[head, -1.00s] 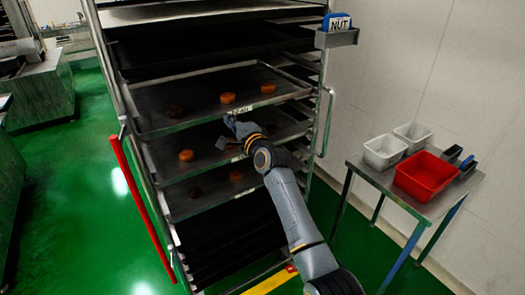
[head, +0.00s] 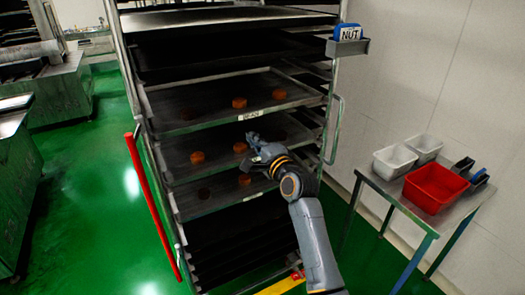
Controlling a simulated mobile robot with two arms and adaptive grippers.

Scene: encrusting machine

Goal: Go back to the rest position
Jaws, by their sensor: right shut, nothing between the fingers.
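My right gripper (head: 257,151) is in front of the tray rack (head: 153,165), near the front edge of the middle loaded tray. It is shut and holds nothing. The upper loaded tray (head: 213,123) carries orange-brown pieces and a darker one, and has a white label (head: 251,115) on its front edge. The middle tray (head: 178,174) carries an orange piece (head: 197,157) at its left and another near my gripper. The lower tray (head: 208,211) holds a dark piece and an orange one (head: 244,179). My left gripper is not in view.
A metal side table (head: 412,212) stands at the right with a red bin (head: 436,187) and white bins (head: 395,160). A red bar (head: 152,205) runs along the rack's left. Green floor (head: 105,200) is open at the left.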

